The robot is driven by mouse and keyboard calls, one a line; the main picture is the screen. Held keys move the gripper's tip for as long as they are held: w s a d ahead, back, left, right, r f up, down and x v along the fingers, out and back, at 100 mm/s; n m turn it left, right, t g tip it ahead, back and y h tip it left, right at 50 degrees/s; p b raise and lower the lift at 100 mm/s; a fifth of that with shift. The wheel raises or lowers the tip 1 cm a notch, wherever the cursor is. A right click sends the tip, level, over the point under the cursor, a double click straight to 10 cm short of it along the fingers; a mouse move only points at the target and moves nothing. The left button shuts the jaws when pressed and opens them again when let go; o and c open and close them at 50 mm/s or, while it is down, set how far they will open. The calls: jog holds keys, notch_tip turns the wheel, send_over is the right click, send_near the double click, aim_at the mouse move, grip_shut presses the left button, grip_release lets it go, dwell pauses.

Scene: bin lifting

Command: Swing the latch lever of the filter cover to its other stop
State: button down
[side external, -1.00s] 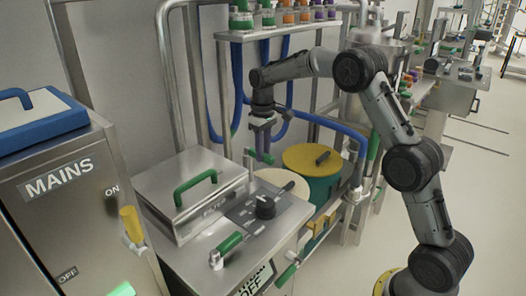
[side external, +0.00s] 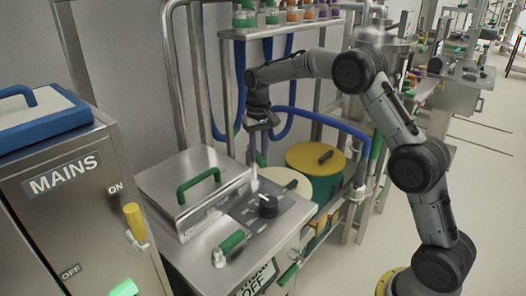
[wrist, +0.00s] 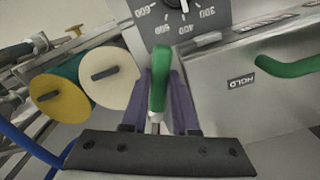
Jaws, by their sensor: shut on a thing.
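The latch lever (wrist: 160,78) has a green grip on a metal stem, and it stands between my two purple fingers in the wrist view. My gripper (wrist: 157,100) is shut on it. In the side view my gripper (side external: 257,145) points down behind the far right corner of the filter cover (side external: 211,166), a steel box with a green handle (side external: 198,186). The lever's pivot and much of its stem are hidden by the gripper.
A black dial (side external: 268,205) sits on the panel beside the cover. Another green-handled lever (side external: 232,242) is at the bench front. A cream lid (wrist: 110,83) and a yellow lid (wrist: 60,98) are close by. Blue hoses (side external: 322,119) run behind my gripper.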

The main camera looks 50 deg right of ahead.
jog(key=w+a+m, duration=0.1)
jog(key=m, duration=0.2)
jog(key=w+a+m, duration=0.1)
jog(key=m, duration=0.2)
jog(key=w+a+m, duration=0.1)
jog(key=w+m, duration=0.1)
jog(key=m, duration=0.2)
jog(key=shift+a+r, duration=0.1)
jog(key=shift+a, duration=0.05)
jog(key=shift+w+a+m, duration=0.1)
jog(key=shift+w+m, duration=0.75)
jog(key=shift+m, duration=0.65)
jog(key=c, duration=0.7)
grip_release()
